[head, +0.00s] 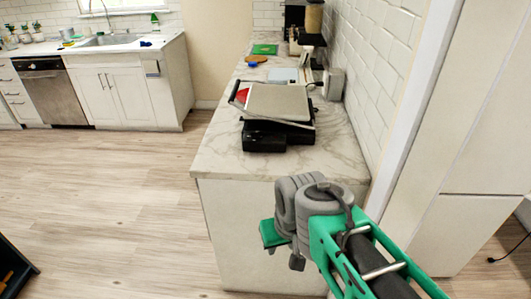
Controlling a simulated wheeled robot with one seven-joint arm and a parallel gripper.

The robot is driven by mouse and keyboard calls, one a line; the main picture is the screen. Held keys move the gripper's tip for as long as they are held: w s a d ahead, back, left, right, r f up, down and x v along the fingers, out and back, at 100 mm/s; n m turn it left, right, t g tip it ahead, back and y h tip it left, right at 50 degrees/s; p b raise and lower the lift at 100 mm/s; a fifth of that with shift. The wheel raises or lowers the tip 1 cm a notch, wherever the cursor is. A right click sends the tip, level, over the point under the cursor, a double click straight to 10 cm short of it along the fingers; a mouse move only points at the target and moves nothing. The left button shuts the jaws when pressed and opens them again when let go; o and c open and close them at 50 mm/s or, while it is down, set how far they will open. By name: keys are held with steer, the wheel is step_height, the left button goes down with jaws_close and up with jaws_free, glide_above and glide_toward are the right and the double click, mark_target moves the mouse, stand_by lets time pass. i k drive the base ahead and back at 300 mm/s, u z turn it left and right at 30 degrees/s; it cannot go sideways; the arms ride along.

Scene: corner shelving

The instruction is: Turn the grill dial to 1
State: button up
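The grill (277,112) sits on the marble counter (215,160), with its black base toward me and its silver lid lowered. A bar handle runs along its left and front. A small red patch (242,95) shows at its left side. I cannot make out the dial or its numbers from here. My gripper (272,238) is in front of the counter's near end, below the counter top and apart from the grill. Its fingers are mostly hidden behind the wrist, so I cannot see whether it is open or shut.
A toaster-like appliance (334,84) stands right of the grill by the tiled wall (365,70). A green board (265,49) and a coffee machine (306,38) are farther back. A white panel (470,130) stands close on the right.

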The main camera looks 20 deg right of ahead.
mark_target(254, 134)
steer(key=z, duration=0.25)
steer(key=k, duration=0.3)
steer(key=u, duration=1.35)
steer(key=i, duration=1.7)
steer(key=z, duration=0.7)
